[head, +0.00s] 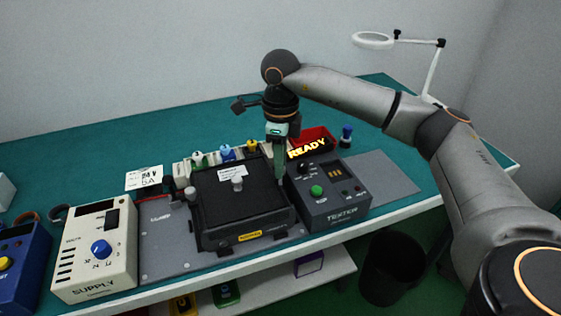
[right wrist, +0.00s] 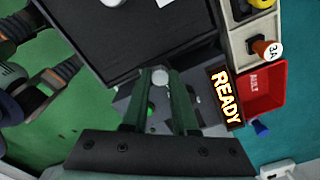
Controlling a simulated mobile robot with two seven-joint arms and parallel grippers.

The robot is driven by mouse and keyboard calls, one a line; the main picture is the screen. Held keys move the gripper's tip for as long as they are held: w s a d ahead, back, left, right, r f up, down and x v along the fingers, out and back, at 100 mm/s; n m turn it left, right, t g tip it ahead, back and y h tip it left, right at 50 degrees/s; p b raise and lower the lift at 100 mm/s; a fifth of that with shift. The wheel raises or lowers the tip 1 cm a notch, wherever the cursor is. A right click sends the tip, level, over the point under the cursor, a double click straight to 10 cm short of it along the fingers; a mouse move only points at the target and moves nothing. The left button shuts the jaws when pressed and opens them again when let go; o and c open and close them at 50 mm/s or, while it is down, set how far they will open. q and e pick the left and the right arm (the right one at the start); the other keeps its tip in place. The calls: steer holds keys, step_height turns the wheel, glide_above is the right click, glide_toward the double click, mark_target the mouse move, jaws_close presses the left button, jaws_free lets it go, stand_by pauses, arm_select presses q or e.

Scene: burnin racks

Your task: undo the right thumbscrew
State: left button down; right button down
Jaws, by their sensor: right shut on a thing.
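The black fixture (head: 243,215) sits on a grey plate with its lid down, a pale knob (head: 237,184) and a white label on top. The left thumbscrew (head: 190,193) is a small pale knob at the lid's left side. My right gripper (head: 280,180) points down at the lid's right side, between fixture and tester. In the right wrist view its two green fingers (right wrist: 160,82) are shut on a pale round head, the right thumbscrew (right wrist: 159,75). The gripper hides this screw in the head view. My left gripper is not in view.
The tester (head: 327,196) with a green button and lit READY sign (head: 307,147) stands close at the right. The cream supply box (head: 95,252) stands left. A red bin (head: 315,136) and several coloured plugs line the back. A grey mat (head: 382,178) is clear.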

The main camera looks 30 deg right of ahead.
steer(key=shift+w+r+n, duration=0.1)
steer(key=shift+n, duration=1.8)
steer(key=c, duration=0.7)
jaws_free()
step_height(320, 180, up, 12)
steer(key=shift+r+p, duration=0.2)
steer(key=shift+p, duration=0.2)
